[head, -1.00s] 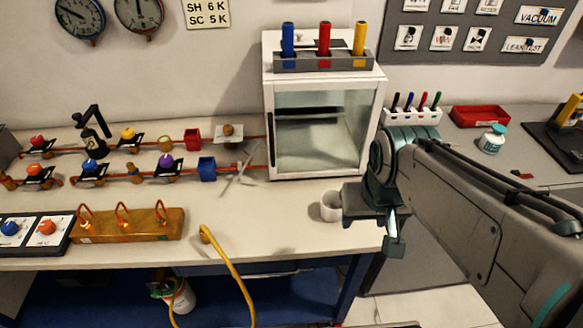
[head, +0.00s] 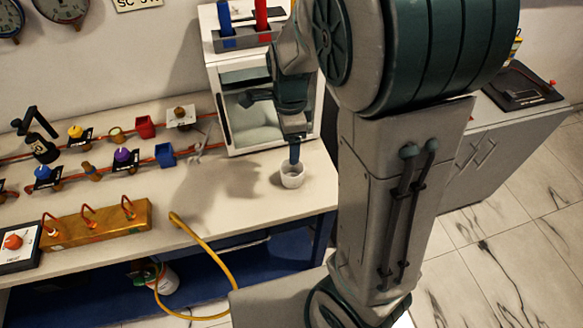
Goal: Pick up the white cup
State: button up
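The white cup (head: 292,179) stands upright on the bench top, near its front right corner, in front of the white glass-fronted cabinet. My gripper (head: 294,155) points down right over the cup, with its dark blue tip at the cup's rim. From this side I see the fingers as one narrow shape, so I cannot tell how far apart they are or whether they touch the cup. The cup's far rim is partly hidden by the tip.
The white cabinet (head: 236,118) stands close behind my gripper, with blue and red holders on top. A yellow hose (head: 205,248) hangs over the bench front. A brass-coloured block (head: 95,222) lies left. The bench between block and cup is clear.

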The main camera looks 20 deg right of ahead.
send_near(292, 172)
jog(key=shift+s+a+f+m, duration=0.15)
jog(key=shift+s+a+f, duration=0.15)
jog(key=shift+s+f, duration=0.3)
jog(key=shift+s+a+f+m, duration=0.15)
jog(key=shift+s+a+f, duration=0.2)
jog(key=shift+s, duration=0.3)
jog(key=f, duration=0.4)
jog(key=shift+w+d+b, duration=0.15)
jog(key=shift+d+b, duration=0.15)
jog(key=shift+d, duration=0.1)
jog(key=shift+f, duration=0.55)
jog(key=c, duration=1.1)
